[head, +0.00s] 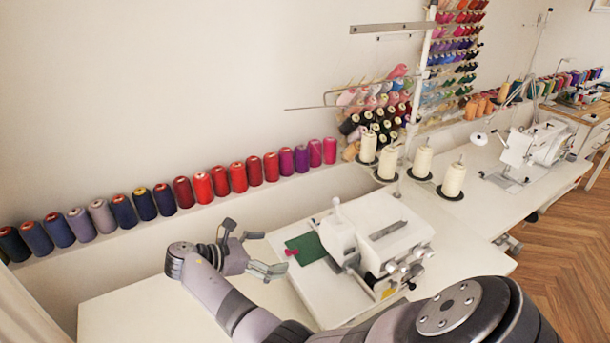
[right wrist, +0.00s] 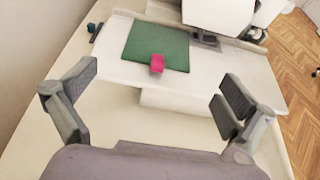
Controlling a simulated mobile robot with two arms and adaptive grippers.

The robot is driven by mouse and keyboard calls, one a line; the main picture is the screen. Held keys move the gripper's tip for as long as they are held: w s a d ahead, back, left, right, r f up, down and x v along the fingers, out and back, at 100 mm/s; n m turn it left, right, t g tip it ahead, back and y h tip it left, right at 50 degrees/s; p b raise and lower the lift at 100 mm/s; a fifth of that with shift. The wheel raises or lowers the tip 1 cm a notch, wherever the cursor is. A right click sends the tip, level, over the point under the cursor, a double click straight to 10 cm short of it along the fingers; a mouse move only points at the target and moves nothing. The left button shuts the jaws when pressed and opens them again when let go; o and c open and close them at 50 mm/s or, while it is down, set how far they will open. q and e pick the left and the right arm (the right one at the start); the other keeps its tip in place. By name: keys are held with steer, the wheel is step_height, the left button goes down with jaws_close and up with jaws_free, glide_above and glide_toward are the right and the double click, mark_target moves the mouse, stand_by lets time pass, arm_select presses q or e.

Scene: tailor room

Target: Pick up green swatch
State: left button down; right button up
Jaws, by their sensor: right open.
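The green swatch (head: 308,248) lies flat on the white bed of the sewing machine (head: 380,236), left of its body. A small pink piece (head: 291,251) sits at its near edge. In the right wrist view the green swatch (right wrist: 158,42) is ahead, with the pink piece (right wrist: 157,64) on its near edge. My right gripper (head: 259,252) is open and empty, just left of the swatch. In the right wrist view its fingers (right wrist: 155,95) are spread wide, short of the swatch and apart from it. My left gripper is not in view.
The white table (head: 150,310) is bare at the front left. Several thread spools (head: 220,181) line a ledge along the wall. Cream thread cones (head: 387,162) stand behind the machine. A small dark object (right wrist: 95,32) lies left of the swatch in the right wrist view.

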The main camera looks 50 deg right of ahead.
mark_target(287, 251)
steer(key=b+x, duration=0.2)
steer(key=x, duration=0.2)
steer(key=shift+w+f, duration=0.1)
steer(key=shift+d+b, duration=0.3)
steer(key=shift+d, duration=0.15)
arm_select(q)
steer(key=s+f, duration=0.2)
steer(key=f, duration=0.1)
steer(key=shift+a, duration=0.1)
arm_select(e)
steer(key=shift+c, duration=0.6)
steer(key=c, duration=0.8)
steer(key=shift+a, duration=0.15)
steer(key=c, duration=1.1)
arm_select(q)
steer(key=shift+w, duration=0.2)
arm_select(e)
steer(key=shift+c, duration=1.3)
steer(key=shift+c, duration=0.4)
